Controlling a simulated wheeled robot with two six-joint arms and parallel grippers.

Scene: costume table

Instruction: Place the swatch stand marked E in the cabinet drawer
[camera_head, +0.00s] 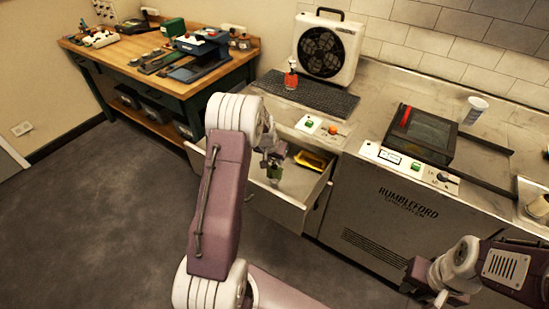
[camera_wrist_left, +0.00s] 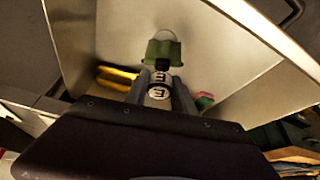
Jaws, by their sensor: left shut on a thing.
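In the drawer lie a yellow item (camera_head: 314,161) and a small green and pink item (camera_wrist_left: 204,100). The counter above holds a fan heater (camera_head: 327,48), a red bottle (camera_head: 291,75) and a dark mat (camera_head: 310,92). A wooden workbench (camera_head: 150,80) stands left.

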